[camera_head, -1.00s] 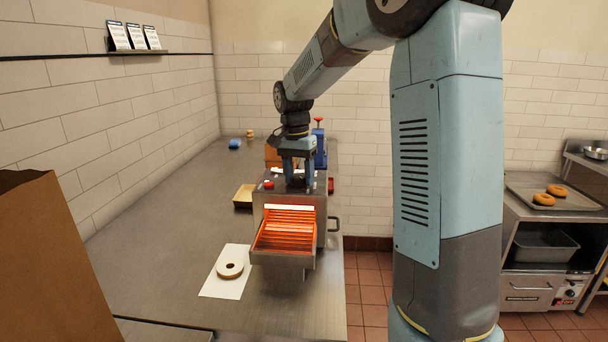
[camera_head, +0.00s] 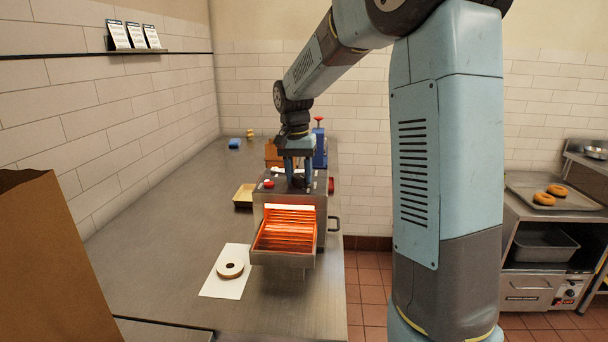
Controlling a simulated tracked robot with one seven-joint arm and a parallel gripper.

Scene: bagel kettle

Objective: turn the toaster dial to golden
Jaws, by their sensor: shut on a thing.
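The toaster (camera_head: 321,216) is a steel box on the counter, with its glowing orange rack (camera_head: 288,232) facing me. My gripper (camera_head: 298,182) points straight down at the toaster's top panel, its blue fingers on either side of a dark dial (camera_head: 297,182). It is shut on the dial. The fingers hide most of the dial, and its pointer and any golden mark are too small or covered to read. A red button (camera_head: 269,184) sits on the top panel, left of the fingers.
A cut bagel half (camera_head: 230,269) lies on white paper (camera_head: 236,287) at the toaster's front left. A brown paper bag (camera_head: 50,265) stands near left. The middle of the counter is clear.

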